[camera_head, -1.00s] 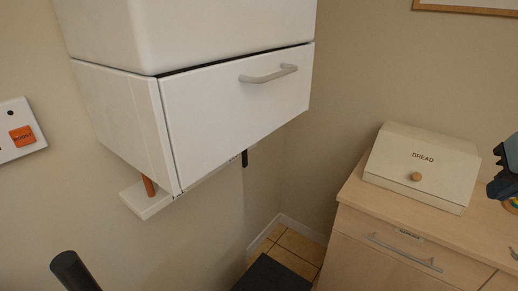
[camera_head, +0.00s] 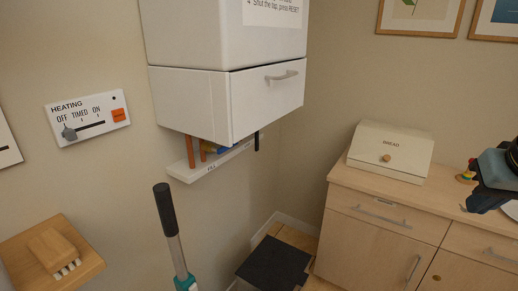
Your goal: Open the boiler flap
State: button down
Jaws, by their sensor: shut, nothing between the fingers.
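The boiler (camera_head: 215,35) is a white box on the wall at upper centre. Its flap (camera_head: 268,105) is the white lower front panel, closed, with a dark seam along its top edge. A grey bar handle (camera_head: 282,76) sits near the flap's top, right of its middle. My gripper (camera_head: 476,198) is at the right edge, partly cut off, dark and shut, holding nothing. It is over the right part of the cabinet, well apart from the flap.
Copper pipes (camera_head: 190,149) and a shelf marked FILL (camera_head: 212,167) are below the boiler. A bread box (camera_head: 392,150) stands on a wooden cabinet (camera_head: 375,205). A black-handled pole (camera_head: 167,212) rises in front. A heating panel (camera_head: 88,115) and brush (camera_head: 55,250) are left.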

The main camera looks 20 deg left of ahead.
aim_at(260, 96)
jog(key=u, duration=0.1)
jog(key=i, duration=0.1)
jog(key=u, duration=2.6)
jog(key=k, duration=1.25)
jog(key=z, duration=0.95)
jog(key=i, duration=1.35)
jog(key=z, duration=0.3)
